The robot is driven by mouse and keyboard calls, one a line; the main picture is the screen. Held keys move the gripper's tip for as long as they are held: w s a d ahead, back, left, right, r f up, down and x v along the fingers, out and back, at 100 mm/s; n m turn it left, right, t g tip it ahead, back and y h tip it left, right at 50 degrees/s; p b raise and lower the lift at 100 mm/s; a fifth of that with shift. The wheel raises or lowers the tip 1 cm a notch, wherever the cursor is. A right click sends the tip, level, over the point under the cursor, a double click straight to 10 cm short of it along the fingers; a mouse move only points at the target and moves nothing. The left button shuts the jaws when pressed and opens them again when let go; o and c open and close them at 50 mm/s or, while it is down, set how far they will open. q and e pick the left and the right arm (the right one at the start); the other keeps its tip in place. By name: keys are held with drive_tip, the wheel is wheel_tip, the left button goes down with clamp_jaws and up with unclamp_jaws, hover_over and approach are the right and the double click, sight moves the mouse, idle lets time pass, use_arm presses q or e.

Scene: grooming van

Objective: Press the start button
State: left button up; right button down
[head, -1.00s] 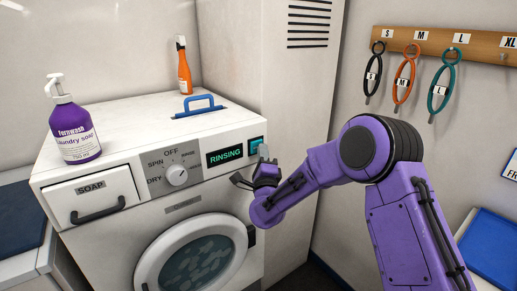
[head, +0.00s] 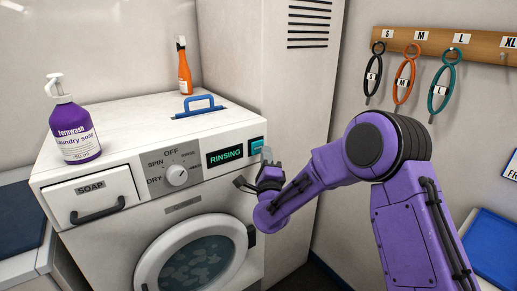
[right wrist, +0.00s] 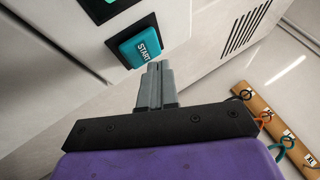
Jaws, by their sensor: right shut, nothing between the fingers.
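The teal start button (head: 256,145) is on the right end of the washing machine's front panel (head: 212,176). In the right wrist view the button, marked START (right wrist: 140,48), sits in a dark frame. My right gripper (head: 266,154) is shut and empty, close to the button at its lower right. In the right wrist view its fingers (right wrist: 158,72) are together, with their tips just by the button's lower right edge. I cannot tell whether they touch it. My left gripper is not in view.
A purple laundry soap bottle (head: 74,124), an orange bottle (head: 184,70) and a blue-handled item (head: 202,104) stand on the machine. The dial (head: 177,175) and soap drawer (head: 91,197) are left of the display. Loops hang on a wooden rail (head: 425,36) at right.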

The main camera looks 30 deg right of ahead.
drive_tip(key=shift+s+d, duration=0.2)
drive_tip(key=shift+s, duration=2.3)
